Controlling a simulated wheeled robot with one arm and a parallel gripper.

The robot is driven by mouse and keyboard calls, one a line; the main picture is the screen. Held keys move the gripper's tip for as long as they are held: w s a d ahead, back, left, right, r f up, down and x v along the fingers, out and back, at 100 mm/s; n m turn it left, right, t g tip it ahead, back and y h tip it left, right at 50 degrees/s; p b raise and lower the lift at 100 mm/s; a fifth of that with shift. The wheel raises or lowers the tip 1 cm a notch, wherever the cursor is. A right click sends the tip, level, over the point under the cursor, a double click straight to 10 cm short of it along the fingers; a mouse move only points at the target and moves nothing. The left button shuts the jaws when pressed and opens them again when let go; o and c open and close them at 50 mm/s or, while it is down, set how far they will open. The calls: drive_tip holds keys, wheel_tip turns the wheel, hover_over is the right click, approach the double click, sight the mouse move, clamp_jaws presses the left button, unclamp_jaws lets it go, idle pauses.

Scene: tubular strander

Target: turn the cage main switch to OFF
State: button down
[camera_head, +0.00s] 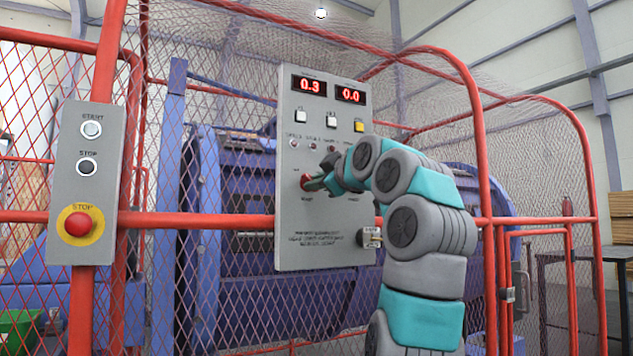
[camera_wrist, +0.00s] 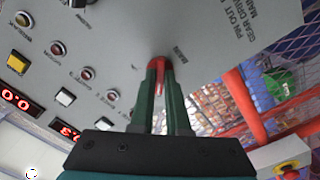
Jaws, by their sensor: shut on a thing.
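The cage main switch is a red handle (camera_head: 307,181) on the lower left of the grey control panel (camera_head: 325,238). In the wrist view the red handle (camera_wrist: 157,68) stands out from the panel face. My gripper (camera_head: 318,182) is at the handle in the head view. In the wrist view the green fingers of my gripper (camera_wrist: 160,88) are shut on the red handle, one on each side. The labels around the switch are too small to read, and the fingers hide part of the handle, so its setting cannot be told.
Above the switch are red displays (camera_head: 311,86), push buttons (camera_head: 359,125) and small indicator lamps. A post box (camera_head: 88,182) with start and stop buttons and a red emergency stop (camera_head: 78,224) stands left. Red rails and mesh (camera_head: 210,219) surround the blue machine.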

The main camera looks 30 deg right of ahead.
drive_tip(key=c, duration=0.9)
unclamp_jaws()
drive_tip(key=shift+s, duration=0.1)
drive_tip(key=s, duration=0.7)
drive_tip(key=shift+s+d+b, duration=0.15)
drive_tip(key=shift+s+b, duration=0.15)
drive_tip(key=shift+b, duration=0.1)
